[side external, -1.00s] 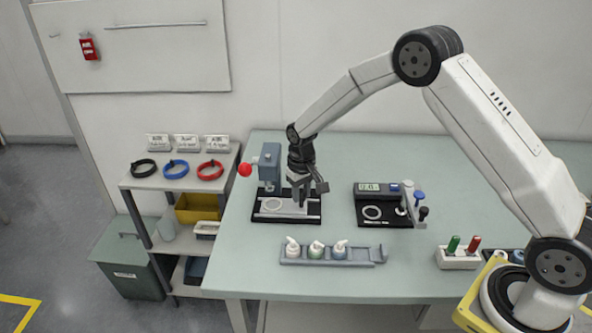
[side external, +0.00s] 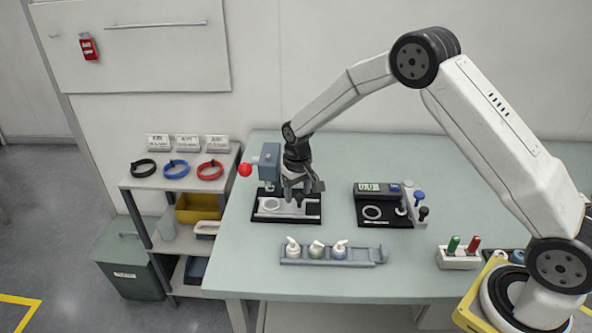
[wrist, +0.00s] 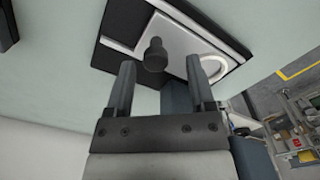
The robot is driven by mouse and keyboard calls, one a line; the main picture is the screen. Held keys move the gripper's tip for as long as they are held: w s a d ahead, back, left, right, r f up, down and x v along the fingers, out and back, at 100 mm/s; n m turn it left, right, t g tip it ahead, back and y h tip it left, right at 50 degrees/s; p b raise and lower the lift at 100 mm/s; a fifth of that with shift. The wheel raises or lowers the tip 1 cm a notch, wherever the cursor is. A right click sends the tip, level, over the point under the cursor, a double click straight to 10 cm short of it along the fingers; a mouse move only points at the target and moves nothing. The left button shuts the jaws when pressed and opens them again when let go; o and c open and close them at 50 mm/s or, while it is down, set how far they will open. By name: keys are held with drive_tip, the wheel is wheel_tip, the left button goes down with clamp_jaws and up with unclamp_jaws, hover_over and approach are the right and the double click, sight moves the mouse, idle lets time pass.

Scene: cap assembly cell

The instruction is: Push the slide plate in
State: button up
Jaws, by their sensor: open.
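The slide plate (wrist: 178,45) is a pale plate on a black base (wrist: 122,55). It carries a white ring (wrist: 217,66) and an upright black knob (wrist: 155,55). In the side view the slide plate (side external: 283,207) lies at the front of the grey press (side external: 270,165) with the red ball handle. My gripper (wrist: 159,68) is open, with one finger on each side of the knob in the wrist view. In the side view my gripper (side external: 302,190) is above the plate's right part, beside the press. I cannot tell whether a finger touches the knob.
A second black station (side external: 385,205) with a display stands to the right. A grey rack (side external: 333,256) with several small nozzle-topped parts lies in front. A shelf (side external: 180,178) with coloured rings stands left of the table. The table between the stations is clear.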

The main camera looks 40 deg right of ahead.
drive_tip(key=shift+r, duration=3.75)
drive_tip(key=shift+s+r, duration=0.2)
drive_tip(key=shift+s, duration=0.2)
drive_tip(key=s+r+n+t, duration=0.1)
drive_tip(key=s+t, duration=0.1)
drive_tip(key=s, duration=2.1)
drive_tip(key=shift+s+r+t, duration=0.2)
drive_tip(key=shift+r+t, duration=0.1)
drive_tip(key=shift+r, duration=0.05)
drive_tip(key=shift+d, duration=0.1)
